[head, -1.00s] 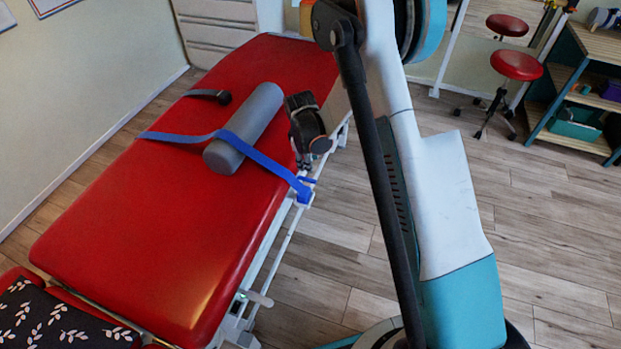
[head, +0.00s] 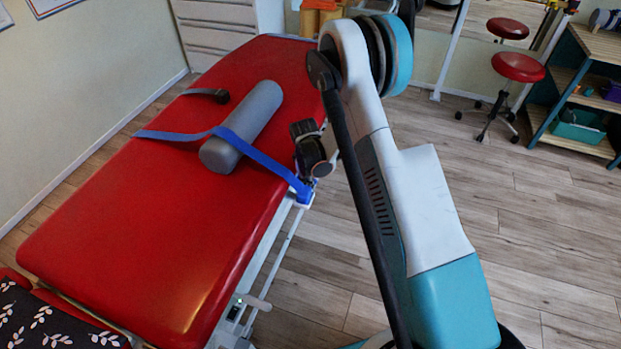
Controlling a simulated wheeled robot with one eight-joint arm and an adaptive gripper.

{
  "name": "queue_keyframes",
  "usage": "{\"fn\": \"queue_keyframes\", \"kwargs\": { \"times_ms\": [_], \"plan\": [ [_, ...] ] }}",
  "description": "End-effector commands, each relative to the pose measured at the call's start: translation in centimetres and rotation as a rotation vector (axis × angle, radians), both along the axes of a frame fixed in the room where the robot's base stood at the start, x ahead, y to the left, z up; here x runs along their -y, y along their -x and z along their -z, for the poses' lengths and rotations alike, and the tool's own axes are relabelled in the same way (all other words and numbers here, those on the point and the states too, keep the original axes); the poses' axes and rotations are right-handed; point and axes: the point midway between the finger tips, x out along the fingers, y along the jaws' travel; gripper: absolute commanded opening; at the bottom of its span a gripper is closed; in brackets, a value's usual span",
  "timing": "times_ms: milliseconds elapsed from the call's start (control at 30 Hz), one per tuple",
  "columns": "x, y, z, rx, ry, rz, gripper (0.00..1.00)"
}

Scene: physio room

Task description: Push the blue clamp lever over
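A blue clamp lever (head: 303,194) sits at the right edge of the red treatment table (head: 150,240), where a blue strap (head: 268,162) comes down to it. The strap runs over a grey bolster (head: 250,120) lying on the table. My dark gripper (head: 308,172) hangs at the table's right edge, just above the clamp. It partly overlaps the clamp area in the picture, so I cannot tell whether they touch. Its fingers are small and dark, and their opening does not show.
A second strap with a dark buckle (head: 221,96) lies farther back on the table. A patterned black cushion (head: 40,318) is at the lower left. Red stools (head: 518,67) and a shelf unit (head: 572,105) stand at the back right. The wooden floor right of the table is largely open.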

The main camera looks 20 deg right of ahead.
Motion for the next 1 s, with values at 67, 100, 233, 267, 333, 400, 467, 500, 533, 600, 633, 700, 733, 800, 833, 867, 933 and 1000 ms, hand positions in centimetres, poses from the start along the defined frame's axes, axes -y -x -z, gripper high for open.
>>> {"fn": "queue_keyframes", "kwargs": {
  "times_ms": [67,100,233,267,333,400,467,500,533,600,633,700,733,800,833,867,933,1000],
  "plan": [
    [0.0,0.0,0.0,0.0,0.0,0.0,0.35],
    [0.0,0.0,0.0,0.0,0.0,0.0,0.32],
    [0.0,0.0,0.0,0.0,0.0,0.0,0.03],
    [0.0,0.0,0.0,0.0,0.0,0.0,0.0],
    [0.0,0.0,0.0,0.0,0.0,0.0,0.0],
    [0.0,0.0,0.0,0.0,0.0,0.0,0.0],
    [0.0,0.0,-0.1,0.0,0.0,-0.001,0.0],
    [0.0,0.0,0.0,0.0,0.0,-0.003,0.0],
    [0.0,0.0,0.0,0.0,0.0,-0.006,0.0],
    [0.1,-0.1,0.0,0.0,0.0,-0.019,0.0],
    [0.1,-0.1,0.0,0.0,-0.001,-0.028,0.0],
    [0.2,-0.3,-0.1,0.0,-0.001,-0.052,0.0],
    [0.3,-0.3,0.0,0.001,-0.001,-0.066,0.0],
    [0.5,-0.5,0.0,0.0,-0.001,-0.104,0.0],
    [0.5,-0.6,-0.1,0.001,-0.001,-0.124,0.0],
    [0.6,-0.7,0.0,0.0,0.0,-0.145,0.0],
    [0.7,-1.0,0.0,0.0,0.0,-0.196,0.0],
    [0.9,-1.3,0.0,0.001,-0.001,-0.25,0.0]
  ]
}}
